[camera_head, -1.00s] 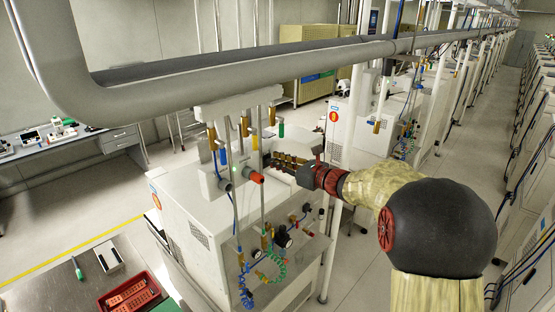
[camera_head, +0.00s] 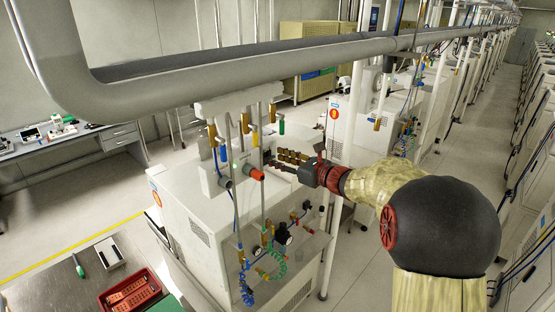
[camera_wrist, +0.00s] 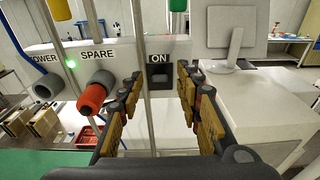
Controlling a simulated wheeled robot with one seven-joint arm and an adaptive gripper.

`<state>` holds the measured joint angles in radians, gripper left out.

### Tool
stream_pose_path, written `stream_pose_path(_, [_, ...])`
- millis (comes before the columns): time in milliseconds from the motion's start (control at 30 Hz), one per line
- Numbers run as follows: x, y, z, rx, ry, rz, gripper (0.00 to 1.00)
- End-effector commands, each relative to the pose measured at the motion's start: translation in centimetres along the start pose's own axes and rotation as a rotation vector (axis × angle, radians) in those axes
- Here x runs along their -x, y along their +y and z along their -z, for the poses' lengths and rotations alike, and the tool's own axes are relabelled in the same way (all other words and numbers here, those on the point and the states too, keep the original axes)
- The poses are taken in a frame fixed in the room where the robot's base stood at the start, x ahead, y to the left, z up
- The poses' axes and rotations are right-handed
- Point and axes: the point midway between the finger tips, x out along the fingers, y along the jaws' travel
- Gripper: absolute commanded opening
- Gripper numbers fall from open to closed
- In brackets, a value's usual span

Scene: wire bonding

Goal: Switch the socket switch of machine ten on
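The socket panel is a pale box (camera_head: 211,182) on the machine, and it fills the left and middle of the wrist view. A dark switch (camera_wrist: 160,76) sits under an "ON" label. Left of it are a red-orange plug (camera_wrist: 94,95) under "SPARE" and a grey plug (camera_wrist: 47,87) under "POWER", with a lit green lamp (camera_wrist: 71,64). My gripper (camera_wrist: 160,92) is open and empty, its bronze fingers apart on either side of the switch in view. It also shows in the head view (camera_head: 286,163), right of the panel and apart from it. The machine's number is not readable.
A monitor (camera_wrist: 233,36) stands right of the panel in the wrist view. Vertical posts and hanging valves surround the panel. A large grey pipe (camera_head: 250,75) crosses above. Coiled hoses (camera_head: 274,268) hang below. A red tray (camera_head: 131,291) lies at lower left.

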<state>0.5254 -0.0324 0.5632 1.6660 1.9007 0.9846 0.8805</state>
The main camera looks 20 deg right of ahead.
Motion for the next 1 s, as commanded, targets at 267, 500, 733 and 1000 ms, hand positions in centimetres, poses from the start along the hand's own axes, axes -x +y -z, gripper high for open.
stream_pose_path(267, [5.0, -0.2, -0.1, 0.001, 0.0, 0.005, 0.35])
stream_pose_path(500, [9.4, -0.1, 0.0, 0.001, 0.0, 0.003, 0.35])
stream_pose_path(733, [11.3, 0.0, 0.0, 0.0, 0.0, 0.001, 0.35])
stream_pose_path(1000, [11.4, 0.0, 0.0, 0.0, 0.001, 0.0, 0.35])
